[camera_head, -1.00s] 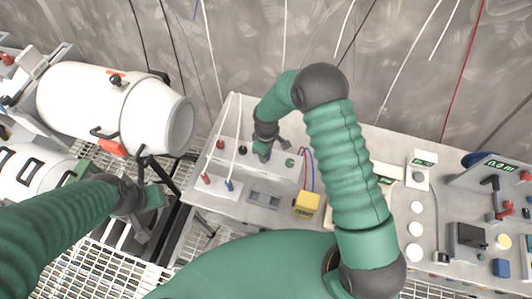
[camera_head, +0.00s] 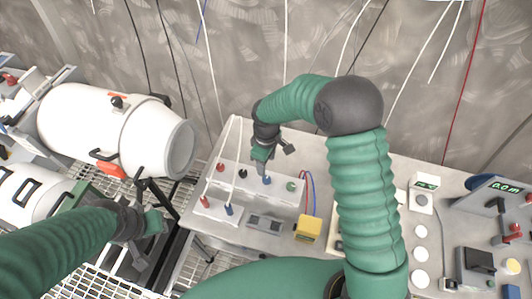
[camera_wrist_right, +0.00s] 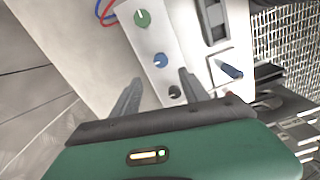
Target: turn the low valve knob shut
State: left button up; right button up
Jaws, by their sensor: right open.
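A pale control box (camera_head: 280,192) on the bench carries a row of knobs: red (camera_head: 221,167), black (camera_head: 243,173), blue (camera_head: 266,180) and green (camera_head: 291,186). No readable label shows which knob is the low valve. In the wrist view, the green knob (camera_wrist_right: 142,18), blue knob (camera_wrist_right: 160,60) and black knob (camera_wrist_right: 175,92) show. My right gripper (camera_head: 272,158) is open and empty; in the wrist view its fingers (camera_wrist_right: 159,76) stand apart on either side of the blue and black knobs, contact unclear. My left gripper (camera_head: 150,238) is far left, its jaw opening unclear.
More devices and a display (camera_head: 502,188) fill the bench's right end.

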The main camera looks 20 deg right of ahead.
notch_tip(320, 180, up, 7)
jog(key=shift+f, duration=0.1)
dwell(0.4)
jog(key=s+d+m+t, duration=0.1)
jog(key=s+m, duration=0.3)
jog(key=s, duration=0.4)
jog(key=s+d+m+t+b, duration=0.1)
jog(key=s+d+m, duration=0.2)
jog(key=s+m, duration=0.2)
jog(key=s, duration=0.2)
jog(key=shift+s+d+r+t+b, duration=0.3)
jog(key=shift+s+d, duration=0.05)
jog(key=shift+d, duration=0.05)
jog(key=shift+s, duration=0.15)
